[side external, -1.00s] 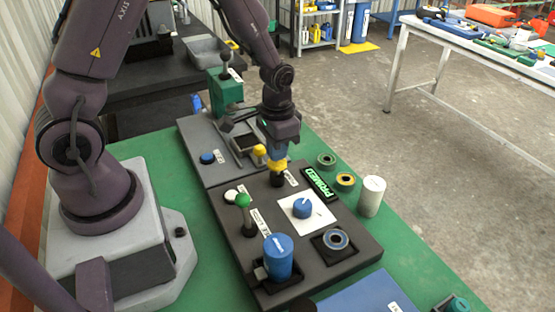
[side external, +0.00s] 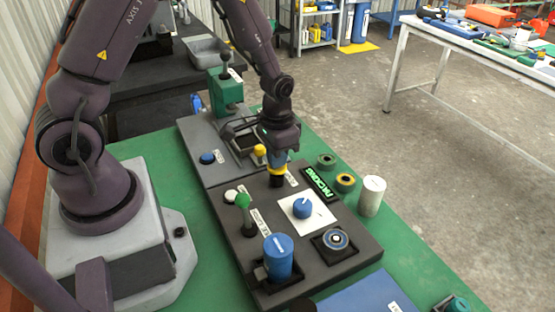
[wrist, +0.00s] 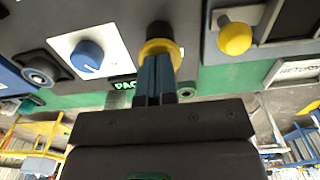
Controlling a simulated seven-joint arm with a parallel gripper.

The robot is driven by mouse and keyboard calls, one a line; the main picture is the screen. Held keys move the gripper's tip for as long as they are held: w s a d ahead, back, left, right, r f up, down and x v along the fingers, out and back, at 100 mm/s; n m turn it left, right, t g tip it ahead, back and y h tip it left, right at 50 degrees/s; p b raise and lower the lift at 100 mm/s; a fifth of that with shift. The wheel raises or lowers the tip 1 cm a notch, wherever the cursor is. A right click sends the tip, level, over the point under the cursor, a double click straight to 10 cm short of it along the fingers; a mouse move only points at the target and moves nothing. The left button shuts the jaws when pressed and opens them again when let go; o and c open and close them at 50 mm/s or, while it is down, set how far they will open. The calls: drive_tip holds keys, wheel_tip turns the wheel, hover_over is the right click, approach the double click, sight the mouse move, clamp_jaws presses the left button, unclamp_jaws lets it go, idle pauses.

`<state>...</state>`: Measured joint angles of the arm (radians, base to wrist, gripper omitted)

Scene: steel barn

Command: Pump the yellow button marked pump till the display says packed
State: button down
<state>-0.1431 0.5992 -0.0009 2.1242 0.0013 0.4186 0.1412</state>
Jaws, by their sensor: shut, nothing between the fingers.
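The yellow pump button (side external: 277,171) sits on a black stem on the dark panel. My gripper (side external: 279,160) is shut and points down, its fingertips on the button. In the wrist view my shut fingers (wrist: 156,68) meet the yellow button (wrist: 160,47) and hide part of it. The display (side external: 318,184) shows green letters that read "PACKING". In the wrist view only the start of the display (wrist: 125,86) shows.
A blue knob (side external: 302,208) on a white plate, a ringed part (side external: 336,239), a blue cylinder (side external: 278,258) and a green-topped lever (side external: 243,201) stand on the panel. Another yellow knob (wrist: 235,39) is close by. A white cylinder (side external: 371,196) stands to the right.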

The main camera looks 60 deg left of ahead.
drive_tip(key=shift+f, duration=0.2)
drive_tip(key=shift+r, duration=3.8)
drive_tip(key=s+d+r+t, duration=0.2)
drive_tip(key=s+r, duration=0.5)
drive_tip(key=r, duration=0.2)
drive_tip(key=s+d+r+t, duration=0.2)
drive_tip(key=s+r+t, duration=0.1)
drive_tip(key=s+r, duration=0.4)
wheel_tip(320, 180, up, 3)
drive_tip(key=shift+d+r+t, duration=0.1)
drive_tip(key=shift+d+t, duration=0.2)
drive_tip(key=shift+d, duration=0.1)
